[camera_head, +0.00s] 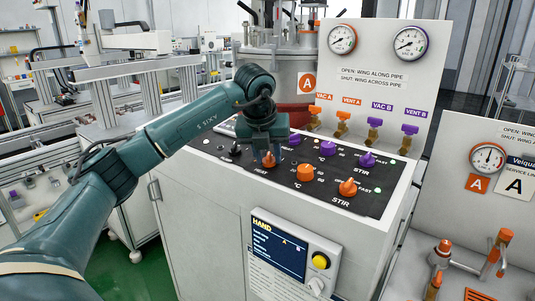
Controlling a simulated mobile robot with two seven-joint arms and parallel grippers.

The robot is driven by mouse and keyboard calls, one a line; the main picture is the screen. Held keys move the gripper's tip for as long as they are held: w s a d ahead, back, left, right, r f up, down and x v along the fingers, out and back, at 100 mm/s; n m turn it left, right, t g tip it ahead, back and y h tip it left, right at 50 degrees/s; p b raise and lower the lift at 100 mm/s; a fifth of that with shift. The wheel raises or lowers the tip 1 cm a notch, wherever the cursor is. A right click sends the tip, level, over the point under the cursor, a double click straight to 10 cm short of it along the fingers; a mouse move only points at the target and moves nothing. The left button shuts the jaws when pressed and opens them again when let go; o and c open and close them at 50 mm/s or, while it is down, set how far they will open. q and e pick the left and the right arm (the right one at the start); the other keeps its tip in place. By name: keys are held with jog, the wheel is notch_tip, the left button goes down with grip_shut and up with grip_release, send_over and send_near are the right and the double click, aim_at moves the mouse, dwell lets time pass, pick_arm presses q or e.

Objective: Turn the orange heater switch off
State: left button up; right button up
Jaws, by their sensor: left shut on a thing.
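The orange heater switch (268,160) is at the left of the front row on the black sloping control panel (325,197). My left gripper (267,157) points down over it and is shut on it. The fingers and wrist cover most of the switch, so its exact setting is hidden. To its right are an orange °C knob (305,172) and an orange STIR knob (348,187). My right gripper is not in view.
Purple knobs (327,148) form the back row, close beside my gripper. A dark switch (235,149) sits at the panel's left. Behind stand a metal vessel (292,75) and a gauge board (385,70) with orange and purple valves. A display box (290,255) hangs on the cabinet front.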

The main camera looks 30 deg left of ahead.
pick_arm(q)
jog(key=o, duration=1)
jog(key=shift+c, duration=0.2)
jog(key=v, duration=1.3)
jog(key=shift+b, duration=0.45)
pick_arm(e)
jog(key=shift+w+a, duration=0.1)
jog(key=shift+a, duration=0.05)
pick_arm(q)
jog(key=shift+s, duration=0.1)
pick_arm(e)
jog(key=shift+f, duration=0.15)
